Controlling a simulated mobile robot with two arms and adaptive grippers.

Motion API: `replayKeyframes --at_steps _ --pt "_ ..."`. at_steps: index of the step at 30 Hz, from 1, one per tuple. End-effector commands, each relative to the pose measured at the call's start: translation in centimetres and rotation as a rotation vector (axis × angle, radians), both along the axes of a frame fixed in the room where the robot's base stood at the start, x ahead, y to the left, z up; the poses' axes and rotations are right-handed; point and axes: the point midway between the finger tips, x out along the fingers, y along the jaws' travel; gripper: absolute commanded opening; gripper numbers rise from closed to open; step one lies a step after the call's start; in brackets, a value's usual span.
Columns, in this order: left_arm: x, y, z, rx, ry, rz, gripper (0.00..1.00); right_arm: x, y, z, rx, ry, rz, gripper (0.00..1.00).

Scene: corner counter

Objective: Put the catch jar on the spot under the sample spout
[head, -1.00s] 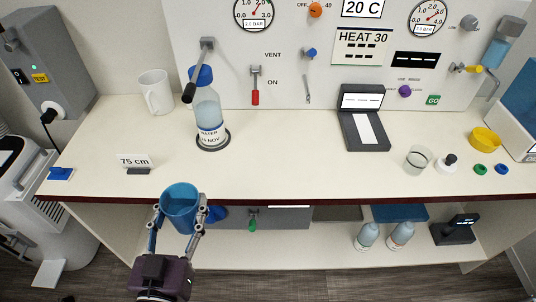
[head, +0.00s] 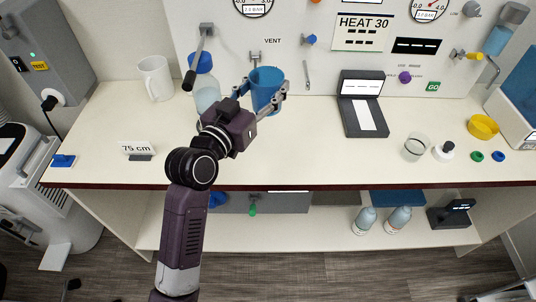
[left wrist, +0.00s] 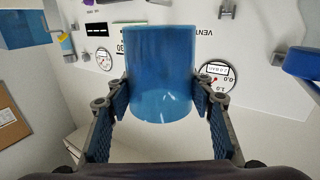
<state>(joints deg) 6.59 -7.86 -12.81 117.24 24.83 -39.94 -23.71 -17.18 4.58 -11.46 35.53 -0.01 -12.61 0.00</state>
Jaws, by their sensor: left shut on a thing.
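My left gripper (head: 265,91) is shut on a blue cup-shaped jar (head: 267,77), held above the counter in front of the wall panel. In the left wrist view the blue jar (left wrist: 160,75) sits between the two fingers (left wrist: 157,88). A clear glass jar (head: 416,147) stands on the right of the counter. A bent metal spout (head: 490,72) with a yellow-handled tap (head: 473,57) is at the panel's right side. I cannot make out a marked spot below it. My right gripper is not in view.
A black scale-like device (head: 363,117), small caps and a yellow dish (head: 483,126) are to the right. The front middle counter is clear.

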Motion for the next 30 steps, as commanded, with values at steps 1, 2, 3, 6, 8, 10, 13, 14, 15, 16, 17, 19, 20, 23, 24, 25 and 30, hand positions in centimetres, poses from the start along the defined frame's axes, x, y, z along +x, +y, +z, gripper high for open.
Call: replayKeyframes --at_steps 1,2,3,6,8,10,13,14,15,16,17,19,20,23,24,25,30 --pt "0.2 -0.2 0.4 -0.001 -0.002 -0.005 0.22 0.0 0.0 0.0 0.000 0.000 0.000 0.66" --pt "0.2 -0.3 0.5 -0.001 -0.002 -0.007 0.22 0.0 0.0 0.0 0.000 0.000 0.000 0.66" --pt "0.3 -0.3 0.5 -0.001 -0.002 -0.009 0.22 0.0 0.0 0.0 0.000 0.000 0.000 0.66" --pt "0.3 -0.4 0.5 -0.001 -0.002 -0.010 0.22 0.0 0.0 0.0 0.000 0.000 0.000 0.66" --pt "0.3 -0.3 0.5 -0.002 -0.002 -0.009 0.22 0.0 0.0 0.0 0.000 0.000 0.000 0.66" --pt "0.3 -0.3 0.5 -0.001 -0.002 -0.009 0.22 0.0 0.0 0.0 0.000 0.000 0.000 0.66" --pt "0.3 -0.3 0.1 0.000 0.000 -0.009 0.22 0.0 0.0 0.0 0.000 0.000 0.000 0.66" --pt "0.3 -0.3 -0.3 0.000 0.002 -0.010 0.22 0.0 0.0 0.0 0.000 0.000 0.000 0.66" --pt "0.2 -0.4 -0.9 -0.001 0.005 -0.010 0.22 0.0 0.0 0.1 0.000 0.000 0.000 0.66" --pt "0.2 -0.3 -1.6 0.001 0.006 -0.010 0.22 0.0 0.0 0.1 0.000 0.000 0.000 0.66" --pt "0.2 -0.3 -2.2 0.002 0.005 -0.009 0.22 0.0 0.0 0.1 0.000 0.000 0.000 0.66" --pt "0.2 -0.3 -4.1 0.002 0.008 -0.010 0.22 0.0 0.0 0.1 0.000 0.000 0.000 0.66" --pt "0.2 -0.3 -5.0 0.003 0.007 -0.010 0.22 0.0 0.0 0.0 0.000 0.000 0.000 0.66" --pt "0.2 -0.3 -7.7 0.003 0.005 -0.010 0.22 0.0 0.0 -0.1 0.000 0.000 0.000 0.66" --pt "0.2 -0.2 -8.7 0.003 0.005 -0.008 0.22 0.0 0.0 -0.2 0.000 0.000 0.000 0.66" --pt "0.2 -0.3 -9.6 0.003 0.005 -0.009 0.22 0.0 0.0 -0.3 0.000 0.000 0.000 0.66" --pt "0.2 -0.3 -13.6 0.003 0.001 -0.010 0.22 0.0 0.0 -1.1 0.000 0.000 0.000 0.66"
